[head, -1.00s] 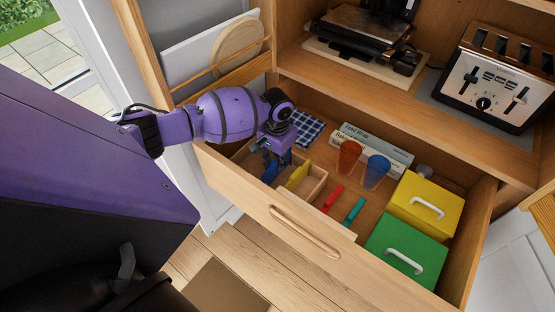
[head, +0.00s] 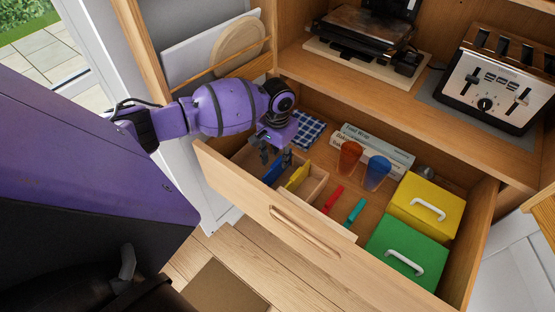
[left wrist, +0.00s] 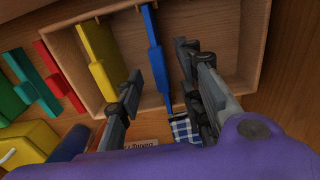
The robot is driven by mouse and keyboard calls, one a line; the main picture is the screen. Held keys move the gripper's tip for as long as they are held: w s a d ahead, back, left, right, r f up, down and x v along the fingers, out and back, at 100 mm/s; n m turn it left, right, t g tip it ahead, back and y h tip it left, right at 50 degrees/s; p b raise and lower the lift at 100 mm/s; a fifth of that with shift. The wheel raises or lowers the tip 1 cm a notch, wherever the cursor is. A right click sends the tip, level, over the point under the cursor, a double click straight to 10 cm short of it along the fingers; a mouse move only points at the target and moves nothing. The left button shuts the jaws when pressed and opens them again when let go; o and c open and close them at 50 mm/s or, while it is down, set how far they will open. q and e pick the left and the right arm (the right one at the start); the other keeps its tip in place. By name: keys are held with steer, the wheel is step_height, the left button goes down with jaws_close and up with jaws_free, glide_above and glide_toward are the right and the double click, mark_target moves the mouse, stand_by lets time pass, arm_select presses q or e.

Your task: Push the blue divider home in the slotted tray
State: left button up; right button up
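The slotted tray (head: 316,190) is a wooden box at the left end of the open drawer. The blue divider (head: 272,174) stands in it, left of the yellow divider (head: 298,177). In the left wrist view the blue divider (left wrist: 157,62) spans the tray (left wrist: 205,15); whether it is fully seated I cannot tell. My left gripper (head: 275,157) is open above the blue divider. The wrist view shows its fingers (left wrist: 159,65) apart, one on each side of the blue divider, with nothing gripped. My right gripper is not in view.
A red piece (head: 332,199) and a teal piece (head: 354,211) lie beside the tray. Cups (head: 376,172), wrap boxes (head: 372,150), a yellow box (head: 426,205) and a green box (head: 405,250) fill the drawer's right. A shelf edge (head: 400,112) overhangs the back.

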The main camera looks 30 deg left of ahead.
arm_select(q)
step_height(320, 180, up, 8)
steer(key=shift+r, duration=0.2)
stand_by(0.6)
